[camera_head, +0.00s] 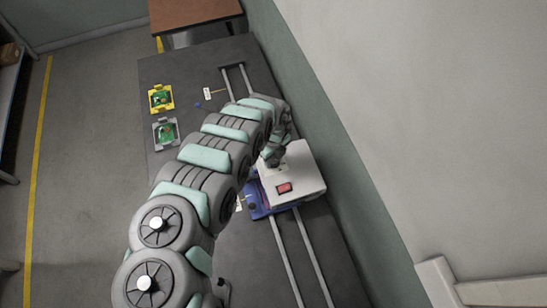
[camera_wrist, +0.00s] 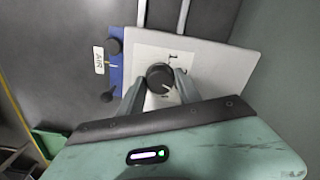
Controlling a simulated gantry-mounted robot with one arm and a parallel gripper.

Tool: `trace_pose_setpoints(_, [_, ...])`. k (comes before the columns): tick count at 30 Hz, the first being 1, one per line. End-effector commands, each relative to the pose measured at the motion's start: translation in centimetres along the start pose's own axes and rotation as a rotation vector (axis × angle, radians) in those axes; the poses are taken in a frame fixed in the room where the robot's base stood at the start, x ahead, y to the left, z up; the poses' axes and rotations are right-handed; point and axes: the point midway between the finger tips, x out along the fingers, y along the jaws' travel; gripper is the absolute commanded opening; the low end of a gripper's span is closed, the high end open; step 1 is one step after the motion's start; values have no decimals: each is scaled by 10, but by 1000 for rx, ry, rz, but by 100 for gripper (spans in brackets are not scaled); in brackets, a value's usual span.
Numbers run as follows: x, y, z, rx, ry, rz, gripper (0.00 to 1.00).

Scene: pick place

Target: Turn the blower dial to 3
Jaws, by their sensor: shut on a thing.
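The blower is a white box (camera_head: 300,165) with a red switch (camera_head: 285,188), on a blue base beside the wall. In the wrist view its white panel (camera_wrist: 215,65) carries a round black dial (camera_wrist: 160,77) with a pale pointer line slanting toward the lower right. Small marks ring the dial, but I cannot read them surely. My gripper (camera_wrist: 160,88) has one finger on each side of the dial and is shut on it. In the head view my gripper (camera_head: 274,156) is at the box's far left corner, and my arm hides the dial.
Two rails (camera_head: 290,255) run along the dark bench. A yellow fixture (camera_head: 161,98) and a grey fixture (camera_head: 166,132) with green boards lie at the left. An AIR label (camera_wrist: 98,60) and black knobs (camera_wrist: 113,47) are beside the panel. The wall is close on the right.

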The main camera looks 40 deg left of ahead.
Motion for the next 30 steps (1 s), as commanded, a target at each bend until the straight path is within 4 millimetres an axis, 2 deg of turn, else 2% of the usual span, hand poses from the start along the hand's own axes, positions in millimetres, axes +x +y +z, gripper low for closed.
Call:
trace_pose_setpoints(2, [0,0,0,0,1,0,0])
trace_pose_setpoints(3, [0,0,0,0,1,0,43])
trace_pose_setpoints(10, [0,0,0,-1,0,0,62])
trace_pose_setpoints(20, [-2,0,0,0,0,0,62])
trace_pose_setpoints(26, [-21,-1,2,0,-3,-2,62])
trace_pose_setpoints(30, [-42,0,3,-1,-4,1,62])
